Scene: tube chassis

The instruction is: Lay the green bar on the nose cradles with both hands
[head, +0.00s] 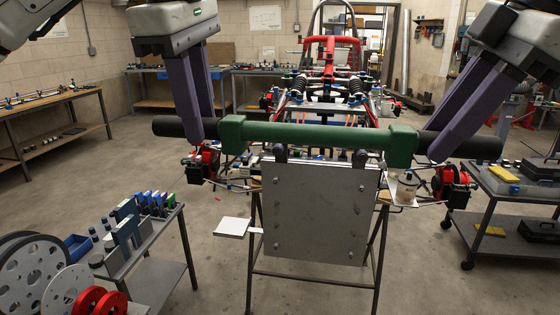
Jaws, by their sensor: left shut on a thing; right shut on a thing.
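The green bar (318,136) has black end sections and lies level across the front of the tube chassis (330,82). My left gripper (200,130) is shut on its left black end, and my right gripper (447,145) is shut on its right black end. Two dark rounded pieces, seemingly the nose cradles, show just below the bar: a left cradle (280,153) and a right cradle (360,158), at the top of the grey front plate (320,210). The bar hides their upper parts. I cannot tell whether the bar touches them or is slightly above.
A small cart (150,245) with blue, green and purple items stands at left, near wheel discs (35,270). A tool trolley (510,190) stands at right. Open floor lies around the stand.

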